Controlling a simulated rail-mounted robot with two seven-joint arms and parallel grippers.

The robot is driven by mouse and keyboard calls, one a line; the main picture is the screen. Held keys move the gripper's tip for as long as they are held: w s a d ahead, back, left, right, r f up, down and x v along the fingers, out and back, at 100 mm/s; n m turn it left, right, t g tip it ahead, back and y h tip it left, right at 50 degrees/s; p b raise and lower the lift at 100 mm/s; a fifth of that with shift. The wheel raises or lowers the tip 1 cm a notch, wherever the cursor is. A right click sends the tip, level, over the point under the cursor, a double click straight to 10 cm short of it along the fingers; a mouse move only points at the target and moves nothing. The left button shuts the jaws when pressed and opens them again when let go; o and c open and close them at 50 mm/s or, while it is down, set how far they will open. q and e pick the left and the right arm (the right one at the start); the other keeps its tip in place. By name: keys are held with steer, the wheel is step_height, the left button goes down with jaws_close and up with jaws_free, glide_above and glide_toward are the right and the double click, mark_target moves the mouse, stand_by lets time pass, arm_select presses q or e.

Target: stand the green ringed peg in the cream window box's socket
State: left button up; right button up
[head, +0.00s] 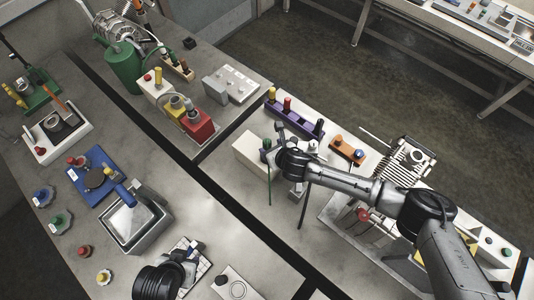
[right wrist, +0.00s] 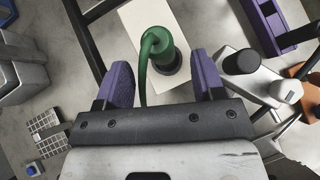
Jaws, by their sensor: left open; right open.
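A cream box (head: 248,152) stands on the right-hand bench and also shows below my gripper in the right wrist view (right wrist: 135,22). A green piece (right wrist: 158,50) with a curved top and a dark round base stands on it. I cannot tell whether this is the green ringed peg, and no window or socket shows clearly. My right gripper (right wrist: 157,82) is open, its purple fingers on either side of the green piece, apart from it. In the head view this gripper (head: 288,158) is over the box. My left gripper (head: 187,258) is open and empty at the bottom.
A purple rack (head: 300,117) with coloured pegs and an orange block (head: 346,151) lie close to my right gripper. A grey block with a black knob (right wrist: 243,62) stands right beside it. A grey bin (head: 134,222) is near my left gripper. Bench space left of the cream box is clear.

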steer(key=v, duration=0.9)
steer(key=shift+s+r+b, duration=0.25)
steer(key=shift+b, duration=0.1)
